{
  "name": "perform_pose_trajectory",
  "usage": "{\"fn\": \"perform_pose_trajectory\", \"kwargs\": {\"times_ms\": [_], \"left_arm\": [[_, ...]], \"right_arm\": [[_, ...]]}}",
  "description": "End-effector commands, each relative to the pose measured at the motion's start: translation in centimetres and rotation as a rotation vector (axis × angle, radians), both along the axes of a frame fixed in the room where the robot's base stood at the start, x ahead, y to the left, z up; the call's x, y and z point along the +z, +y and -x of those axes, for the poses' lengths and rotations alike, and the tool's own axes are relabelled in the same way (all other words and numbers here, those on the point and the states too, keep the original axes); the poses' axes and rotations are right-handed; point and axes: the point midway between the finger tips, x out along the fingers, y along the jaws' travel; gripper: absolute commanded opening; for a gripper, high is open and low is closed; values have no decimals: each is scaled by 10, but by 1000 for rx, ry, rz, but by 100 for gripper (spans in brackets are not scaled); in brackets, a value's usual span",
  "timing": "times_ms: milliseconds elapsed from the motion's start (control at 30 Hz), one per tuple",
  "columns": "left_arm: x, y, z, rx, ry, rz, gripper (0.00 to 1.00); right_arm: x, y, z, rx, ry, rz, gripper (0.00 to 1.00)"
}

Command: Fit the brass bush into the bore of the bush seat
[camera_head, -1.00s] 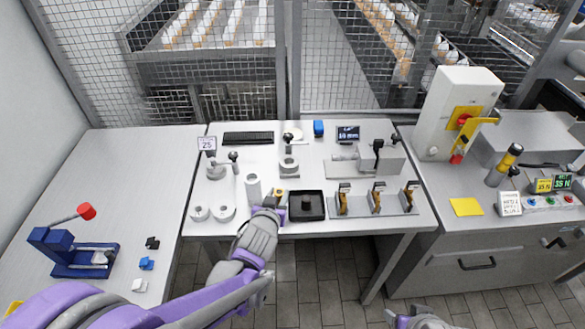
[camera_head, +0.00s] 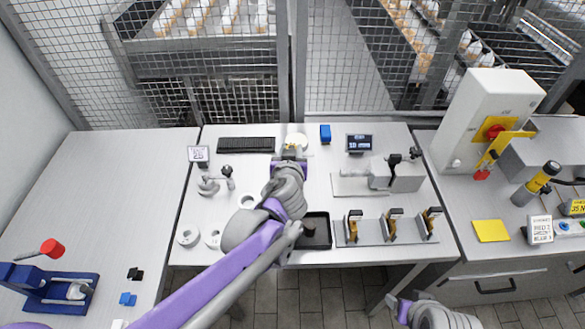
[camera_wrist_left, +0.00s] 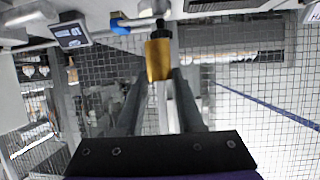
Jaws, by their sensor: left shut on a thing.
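The brass bush (camera_wrist_left: 158,60) is held between the fingertips of my left gripper (camera_head: 290,160); it shows as a gold cylinder in the left wrist view. The left gripper is shut on it, over the back middle of the centre bench. A dark knob (camera_wrist_left: 160,28) appears just beyond the bush in the wrist view. A grey clamp fixture, possibly the bush seat, was visible here earlier; my gripper and forearm now hide it, and its bore cannot be seen. My right gripper (camera_head: 404,311) is only partly in view at the bottom edge, its jaws unclear.
A black tray (camera_head: 316,232) lies right of my left forearm, beside a rack of several brass-coloured tools (camera_head: 394,228). A grey clamp (camera_head: 392,172), a small display (camera_head: 359,144) and a keyboard (camera_head: 246,145) stand around.

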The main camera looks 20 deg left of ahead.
Motion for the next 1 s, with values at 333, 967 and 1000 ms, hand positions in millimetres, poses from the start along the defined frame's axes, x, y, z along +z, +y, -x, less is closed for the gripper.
{"fn": "perform_pose_trajectory", "kwargs": {"times_ms": [333,967,1000], "left_arm": [[-54,0,1,-1,0,-1,0],[-100,0,1,-1,0,0,0],[-100,0,1,-1,0,0,0]], "right_arm": [[-14,0,3,0,6,0,66],[-24,0,5,0,10,0,66],[-24,0,5,0,10,0,66]]}}
